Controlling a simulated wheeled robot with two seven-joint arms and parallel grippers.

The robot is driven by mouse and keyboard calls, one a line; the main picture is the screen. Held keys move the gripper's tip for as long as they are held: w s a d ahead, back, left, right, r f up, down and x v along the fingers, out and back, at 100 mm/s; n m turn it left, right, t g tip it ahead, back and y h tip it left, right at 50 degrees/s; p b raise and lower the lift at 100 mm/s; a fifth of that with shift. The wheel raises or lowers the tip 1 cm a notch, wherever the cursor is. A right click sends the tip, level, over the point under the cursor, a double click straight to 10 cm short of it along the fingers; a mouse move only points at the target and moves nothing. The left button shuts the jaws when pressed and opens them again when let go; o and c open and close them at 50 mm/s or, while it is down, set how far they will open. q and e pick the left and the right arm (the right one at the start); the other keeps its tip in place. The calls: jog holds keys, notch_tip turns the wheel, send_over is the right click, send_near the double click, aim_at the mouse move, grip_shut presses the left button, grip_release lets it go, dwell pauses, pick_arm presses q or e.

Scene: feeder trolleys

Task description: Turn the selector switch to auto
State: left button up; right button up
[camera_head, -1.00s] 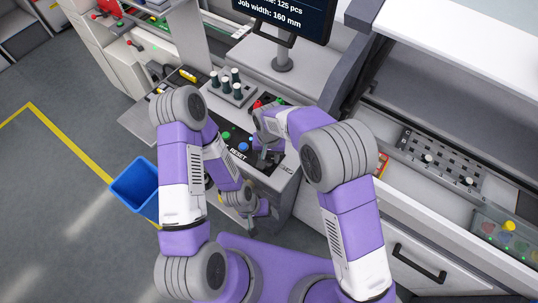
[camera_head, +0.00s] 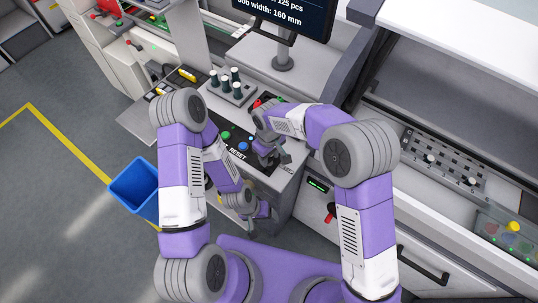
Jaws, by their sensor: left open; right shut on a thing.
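The control panel (camera_head: 232,148) carries a green button (camera_head: 225,135) and a blue button (camera_head: 243,146) above the lettering RESET. My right gripper (camera_head: 271,160) is down at the right part of this panel, shut on the selector switch. The switch is hidden by the gripper, and its pointer setting cannot be read. My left gripper (camera_head: 252,227) is open and empty, hanging low in front of the panel's cabinet, partly hidden by my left arm.
A red emergency button (camera_head: 257,104) and a rack of dark bottles (camera_head: 227,84) stand behind the panel. A monitor (camera_head: 284,18) rises further back. A blue bin (camera_head: 135,186) stands on the floor at left. A red-handled lever (camera_head: 330,213) sits on the cabinet front at right.

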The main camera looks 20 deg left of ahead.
aim_at(269, 158)
jog(key=shift+n, duration=1.1)
jog(key=shift+r, duration=0.1)
jog(key=o, duration=1.1)
jog(key=shift+c, duration=0.2)
notch_tip(269, 158, up, 8)
jog(key=shift+f, duration=0.25)
